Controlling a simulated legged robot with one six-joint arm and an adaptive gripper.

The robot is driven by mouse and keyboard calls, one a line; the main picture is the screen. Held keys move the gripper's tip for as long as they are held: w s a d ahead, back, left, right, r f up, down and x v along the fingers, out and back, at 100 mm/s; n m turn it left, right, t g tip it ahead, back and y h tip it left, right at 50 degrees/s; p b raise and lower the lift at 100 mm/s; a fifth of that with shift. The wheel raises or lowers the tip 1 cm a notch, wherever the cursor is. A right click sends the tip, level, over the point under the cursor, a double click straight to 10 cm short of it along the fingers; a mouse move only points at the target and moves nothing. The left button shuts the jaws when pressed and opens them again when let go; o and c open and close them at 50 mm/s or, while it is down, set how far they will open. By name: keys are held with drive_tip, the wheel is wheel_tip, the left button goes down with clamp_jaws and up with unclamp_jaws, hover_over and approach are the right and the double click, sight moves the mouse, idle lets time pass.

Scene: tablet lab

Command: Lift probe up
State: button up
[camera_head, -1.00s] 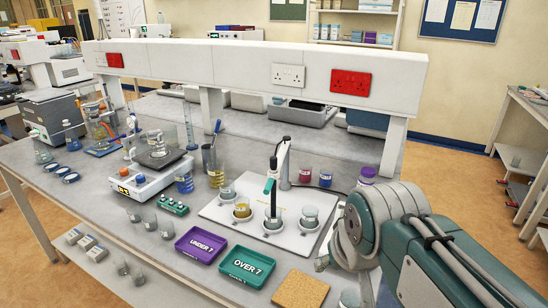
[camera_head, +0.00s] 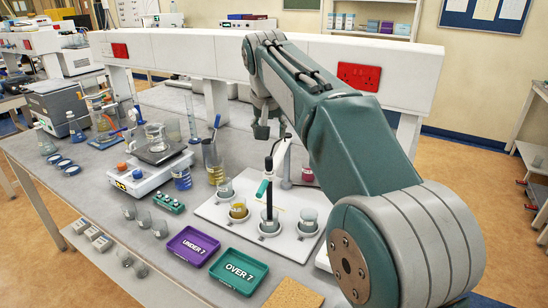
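The probe (camera_head: 269,190), dark with a teal grip, stands upright with its lower end in the middle beaker (camera_head: 269,226) on the white board (camera_head: 213,211). It hangs by the white stand arm (camera_head: 280,153). My gripper (camera_head: 272,131) is above and slightly behind the probe, pointing down, apart from it. Its two fingers look spread with nothing between them. My arm covers part of the board's right side and the area behind it.
Beakers with yellow (camera_head: 238,209) and grey (camera_head: 308,221) contents flank the middle one. A purple tray (camera_head: 192,246) and a green tray (camera_head: 238,271) lie in front.

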sight(268, 158)
drive_tip(key=x, duration=1)
drive_tip(key=shift+w+a+f, duration=0.15)
drive_tip(key=shift+f, duration=0.2)
drive_tip(key=shift+a, duration=0.1)
drive_tip(key=shift+c, duration=0.6)
clamp_jaws()
